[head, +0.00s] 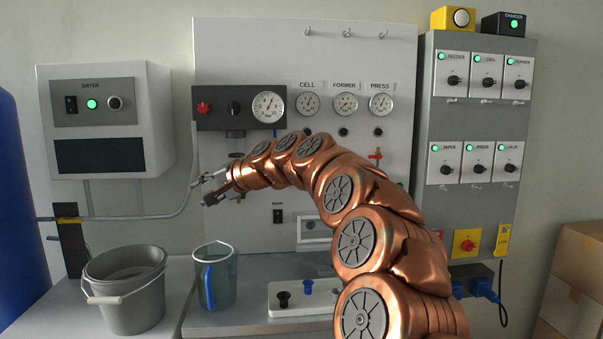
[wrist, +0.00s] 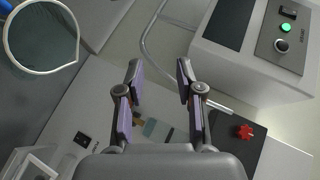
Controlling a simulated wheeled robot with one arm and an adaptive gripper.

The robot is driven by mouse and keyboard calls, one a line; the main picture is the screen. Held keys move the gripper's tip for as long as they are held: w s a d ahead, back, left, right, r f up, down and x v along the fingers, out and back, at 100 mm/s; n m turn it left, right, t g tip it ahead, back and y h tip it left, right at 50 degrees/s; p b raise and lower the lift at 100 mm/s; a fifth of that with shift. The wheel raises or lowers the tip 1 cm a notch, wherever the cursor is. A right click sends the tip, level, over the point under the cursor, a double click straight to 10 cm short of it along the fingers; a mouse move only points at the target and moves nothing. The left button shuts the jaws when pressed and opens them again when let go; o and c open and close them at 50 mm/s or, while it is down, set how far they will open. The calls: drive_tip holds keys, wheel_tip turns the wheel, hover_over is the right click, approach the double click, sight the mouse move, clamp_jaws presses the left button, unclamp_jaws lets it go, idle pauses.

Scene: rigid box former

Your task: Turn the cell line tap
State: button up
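The white panel (head: 240,50) carries a gauge labelled CELL (head: 308,104), with a small black knob (head: 307,132) below it. Under the PRESS gauge (head: 381,104) a red tap handle (head: 376,155) shows on its line. The lower part of the CELL line is hidden behind my copper arm, so I cannot see its tap. My gripper (head: 207,189) is in front of the panel's left part, well left of the CELL line, pointing left. In the wrist view my gripper (wrist: 158,68) is open and empty, its two fingers apart.
A dark box with a red knob (head: 203,108) and a large gauge sits above my gripper. The dryer (head: 105,120) hangs at left. A grey bucket (head: 128,300) and a clear jug (head: 225,275) stand below. A grey switch panel (head: 475,215) is at right.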

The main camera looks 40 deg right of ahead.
drive_tip(key=s+d+r+m+t+h+b, duration=0.15)
drive_tip(key=d+m+h, duration=0.3)
drive_tip(key=d, duration=1.15)
drive_tip(key=s+d+r+m+t+h+b, duration=0.1)
drive_tip(key=s+d+m+t+h+b, duration=0.25)
drive_tip(key=d, duration=1.35)
drive_tip(key=w+d+m+p, duration=0.1)
drive_tip(key=w+p, duration=0.1)
drive_tip(key=w, duration=0.6)
drive_tip(key=shift+w+d+m+h, duration=0.3)
drive_tip(key=shift+w+d+h, duration=0.05)
drive_tip(key=shift+h, duration=0.05)
clamp_jaws()
